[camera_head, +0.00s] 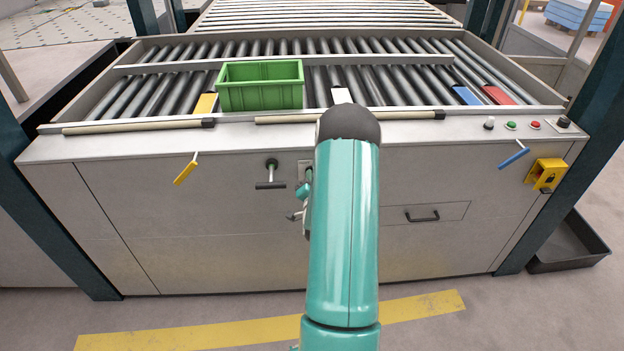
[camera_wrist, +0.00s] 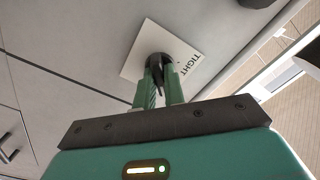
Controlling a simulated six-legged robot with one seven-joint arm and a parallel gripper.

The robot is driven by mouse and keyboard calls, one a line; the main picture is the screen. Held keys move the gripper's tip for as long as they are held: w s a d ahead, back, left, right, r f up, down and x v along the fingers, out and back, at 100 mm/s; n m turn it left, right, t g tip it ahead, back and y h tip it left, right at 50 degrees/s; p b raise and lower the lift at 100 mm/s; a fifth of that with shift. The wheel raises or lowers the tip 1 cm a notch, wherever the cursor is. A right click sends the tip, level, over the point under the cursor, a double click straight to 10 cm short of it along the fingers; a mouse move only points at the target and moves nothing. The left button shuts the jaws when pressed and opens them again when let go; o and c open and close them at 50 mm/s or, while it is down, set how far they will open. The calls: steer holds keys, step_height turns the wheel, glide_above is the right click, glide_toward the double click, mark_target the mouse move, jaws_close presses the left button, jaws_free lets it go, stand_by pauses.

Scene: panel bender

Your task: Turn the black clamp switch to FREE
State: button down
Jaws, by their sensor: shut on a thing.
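The black clamp switch (camera_wrist: 157,61) sits on a white square label plate (camera_wrist: 187,52) in the wrist view. The plate appears rotated in the picture, and the word TIGHT reads along its right side. No FREE lettering shows. My gripper (camera_wrist: 160,76) has its two green fingers shut on the switch, one on each side. The fingers cover much of the switch, so I cannot tell where it points. In the head view, the plate (camera_head: 304,167) shows partly beside my arm, on the machine's front, with my gripper (camera_head: 307,187) at it; my arm hides the switch there.
A black T-handle (camera_head: 271,175) is just left of the plate. A yellow lever (camera_head: 185,172) is farther left, and a blue lever (camera_head: 513,158) and yellow lock bracket (camera_head: 545,173) are right. A drawer handle (camera_head: 422,217) is lower right. A green crate (camera_head: 260,92) stands on the rollers.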

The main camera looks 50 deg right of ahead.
steer(key=c, duration=1.5)
jaws_free()
steer(key=v, duration=1.4)
